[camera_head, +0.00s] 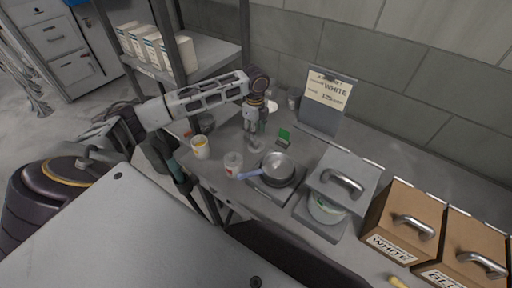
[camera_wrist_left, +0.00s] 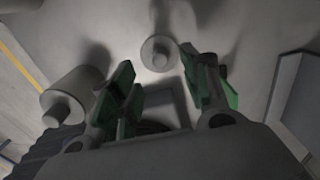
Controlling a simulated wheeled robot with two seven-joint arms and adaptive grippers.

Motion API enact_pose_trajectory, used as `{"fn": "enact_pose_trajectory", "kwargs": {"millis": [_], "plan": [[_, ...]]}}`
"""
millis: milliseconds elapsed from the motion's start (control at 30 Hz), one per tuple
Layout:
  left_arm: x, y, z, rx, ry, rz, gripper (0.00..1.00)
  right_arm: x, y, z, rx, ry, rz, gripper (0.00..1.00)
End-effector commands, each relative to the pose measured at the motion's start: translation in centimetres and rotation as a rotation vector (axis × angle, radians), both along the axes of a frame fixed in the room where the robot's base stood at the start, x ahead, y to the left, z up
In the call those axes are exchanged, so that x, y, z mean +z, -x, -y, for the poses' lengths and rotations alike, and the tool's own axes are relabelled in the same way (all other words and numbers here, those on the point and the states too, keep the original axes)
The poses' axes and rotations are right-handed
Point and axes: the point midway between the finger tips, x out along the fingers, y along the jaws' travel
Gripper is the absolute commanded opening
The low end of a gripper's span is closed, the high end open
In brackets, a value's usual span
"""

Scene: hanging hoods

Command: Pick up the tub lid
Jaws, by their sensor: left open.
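A small round grey disc with a knob, which looks like the tub lid (camera_wrist_left: 148,48), lies on the counter in the left wrist view. It is just beyond and between the fingertips of my left gripper (camera_wrist_left: 165,68), whose green-padded fingers are spread with nothing between them. In the head view my left gripper (camera_head: 254,142) points down over the counter. A pale round shape, probably the lid (camera_head: 256,149), shows under it, partly hidden. I cannot tell the exact gap between fingers and lid. My right gripper is not in view.
A green item (camera_head: 284,137) lies close by. A hinged grey hood (camera_head: 344,178) and brown boxes (camera_head: 404,217) stand right. A sign (camera_head: 328,92) stands behind.

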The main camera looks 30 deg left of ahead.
Motion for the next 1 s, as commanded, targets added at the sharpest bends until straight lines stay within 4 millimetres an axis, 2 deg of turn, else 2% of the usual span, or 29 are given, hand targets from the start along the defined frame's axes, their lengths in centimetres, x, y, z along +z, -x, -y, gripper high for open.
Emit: {"fn": "enact_pose_trajectory", "kwargs": {"millis": [200,667,1000], "plan": [[-1.8,0.1,0.0,-0.001,0.0,-0.002,0.46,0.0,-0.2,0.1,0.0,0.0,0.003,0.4],[-2.2,0.1,0.0,-0.001,0.0,-0.001,0.46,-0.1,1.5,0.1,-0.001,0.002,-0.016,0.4],[-5.4,0.2,0.4,0.0,0.0,-0.002,0.46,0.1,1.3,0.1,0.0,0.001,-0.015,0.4]]}}
